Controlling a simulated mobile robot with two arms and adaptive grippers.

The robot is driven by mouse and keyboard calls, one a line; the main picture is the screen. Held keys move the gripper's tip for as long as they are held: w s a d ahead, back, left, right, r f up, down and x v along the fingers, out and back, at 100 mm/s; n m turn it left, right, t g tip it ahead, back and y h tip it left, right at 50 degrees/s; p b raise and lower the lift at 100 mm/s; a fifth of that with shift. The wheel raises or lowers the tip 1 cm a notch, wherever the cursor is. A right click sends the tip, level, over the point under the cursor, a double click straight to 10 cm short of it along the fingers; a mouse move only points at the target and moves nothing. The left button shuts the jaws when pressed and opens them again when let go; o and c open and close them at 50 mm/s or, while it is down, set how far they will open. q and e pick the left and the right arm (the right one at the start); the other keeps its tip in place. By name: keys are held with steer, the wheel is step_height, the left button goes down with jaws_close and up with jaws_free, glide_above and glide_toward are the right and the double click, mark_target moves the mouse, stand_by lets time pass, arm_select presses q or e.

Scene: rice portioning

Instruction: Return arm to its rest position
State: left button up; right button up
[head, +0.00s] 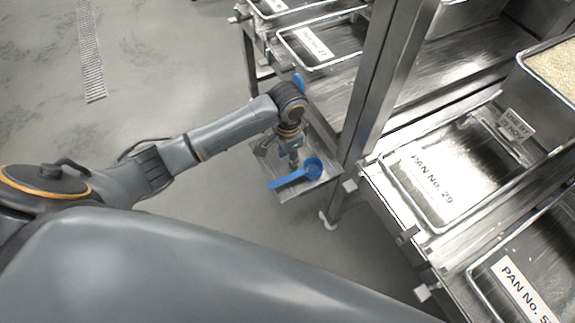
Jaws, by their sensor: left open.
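My left arm reaches in from the left, and my left gripper (294,163) points down above a small metal tray beside the rack. The gripper is open. A blue scoop (300,174) lies on the tray (290,195), its handle toward the lower left and its round bowl at the right. The gripper's fingertips are close to the scoop; I cannot tell whether they touch it. A bit of another blue thing (299,82) shows behind the wrist, mostly hidden. My right gripper is not in view.
A metal rack post (384,75) stands just right of the left gripper. The pan labelled No. 29 (393,163) looks empty on the shelf. A pan of rice (553,70) stands at the upper right. Open grey floor (180,60) lies left of the rack, with a drain grate (91,50).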

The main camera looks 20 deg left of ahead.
arm_select(q)
step_height(320, 180, up, 2)
steer(key=shift+r, duration=0.1)
stand_by(0.5)
